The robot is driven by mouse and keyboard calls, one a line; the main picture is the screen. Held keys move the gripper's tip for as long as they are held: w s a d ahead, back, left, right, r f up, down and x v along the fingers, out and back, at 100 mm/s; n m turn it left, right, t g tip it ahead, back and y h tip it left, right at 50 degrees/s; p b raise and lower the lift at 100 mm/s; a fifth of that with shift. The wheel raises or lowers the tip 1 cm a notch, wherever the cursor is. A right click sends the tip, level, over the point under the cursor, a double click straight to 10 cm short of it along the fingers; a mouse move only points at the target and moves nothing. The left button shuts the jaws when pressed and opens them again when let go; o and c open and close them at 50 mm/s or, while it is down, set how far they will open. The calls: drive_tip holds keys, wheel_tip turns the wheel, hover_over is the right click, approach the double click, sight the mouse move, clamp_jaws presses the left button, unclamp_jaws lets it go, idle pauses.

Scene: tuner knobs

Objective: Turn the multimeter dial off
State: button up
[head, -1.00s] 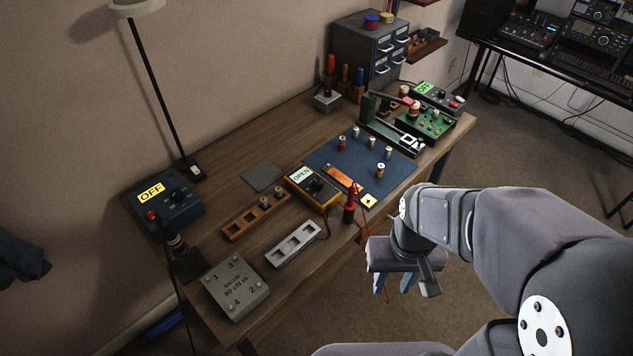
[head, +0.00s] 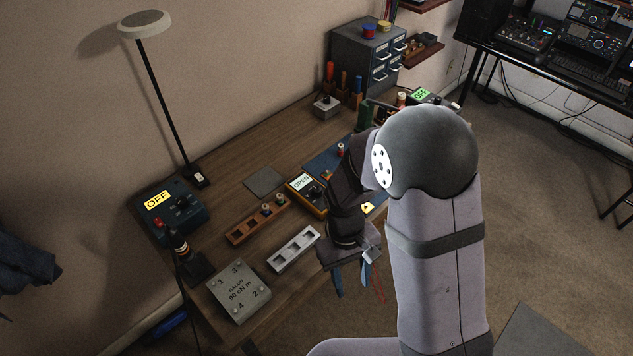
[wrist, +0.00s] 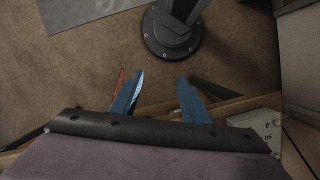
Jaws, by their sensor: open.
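The yellow multimeter (head: 318,207) lies on the workbench, its small screen reading OPEN. Its dark dial (head: 315,189) is partly in view beside my arm, and its exact pointer setting cannot be made out. My arm hides the right part of the meter. My gripper (head: 351,283) hangs at the bench's front edge, below and right of the meter, with blue fingers apart and nothing between them. In the wrist view the two blue fingers (wrist: 157,99) are spread over the bench edge and floor.
A white tray (head: 294,250), a brown slotted tray (head: 241,236) and a grey numbered block (head: 239,291) stand left of my gripper. A blue box reading OFF (head: 178,210) is at the left. A red lead (head: 377,285) hangs off the front edge.

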sight(317, 189)
drive_tip(key=w+a+t, duration=0.1)
drive_tip(key=w, duration=0.3)
drive_tip(key=w+a+f+t, duration=0.1)
drive_tip(key=w+a, duration=0.1)
drive_tip(key=w, duration=0.3)
drive_tip(key=w+a+f+t, duration=0.1)
drive_tip(key=w, duration=0.4)
drive_tip(key=shift+w+a+f, duration=0.2)
drive_tip(key=shift+a, duration=0.2)
drive_tip(key=w+a+r+m+t, duration=0.2)
drive_tip(key=w+r+m, duration=0.1)
drive_tip(key=w, duration=0.3)
drive_tip(key=w+a+r+m+t, duration=0.2)
drive_tip(key=w+r+m, duration=0.1)
drive_tip(key=w, duration=0.4)
drive_tip(key=shift+y, duration=0.4)
drive_tip(key=shift+d+f, duration=0.1)
drive_tip(key=shift+p+x, duration=1.65)
drive_tip(key=shift+x, duration=1.9)
drive_tip(key=c, duration=1)
